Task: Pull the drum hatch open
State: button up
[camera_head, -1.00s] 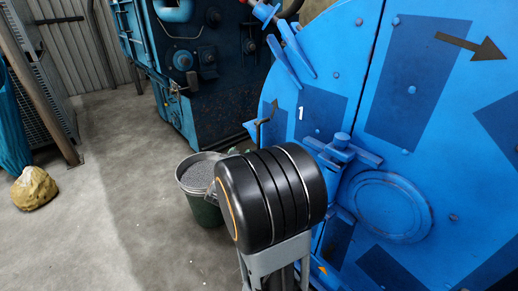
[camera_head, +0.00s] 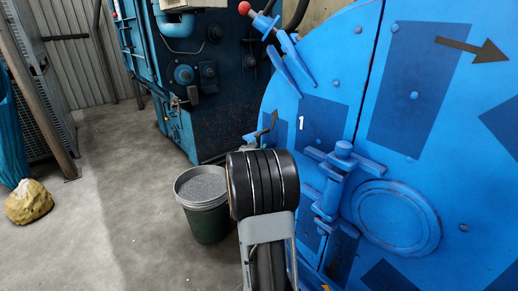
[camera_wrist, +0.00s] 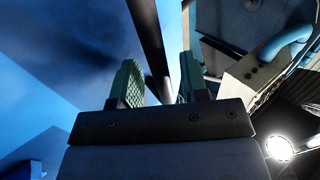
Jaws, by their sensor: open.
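The drum's blue round face (camera_head: 410,90) fills the right of the head view, with a dark seam running down it. The hatch looks closed. In the wrist view, my gripper (camera_wrist: 158,75) is open, with two green ribbed fingers apart. A dark bar (camera_wrist: 150,45) shows between them, closer to the left finger; I cannot tell whether it touches. The blue drum surface (camera_wrist: 60,60) lies left of the fingers. In the head view my gripper is hidden behind my arm.
A bucket of grey grit (camera_head: 203,200) stands on the floor left of my arm. A blue latch (camera_head: 338,175) and a red-knobbed lever (camera_head: 246,10) stick out from the drum. A dark blue machine (camera_head: 215,90) stands behind.

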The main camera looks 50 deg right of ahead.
jog(key=shift+w+d, duration=0.15)
jog(key=shift+d, duration=0.2)
grip_shut()
dwell(0.3)
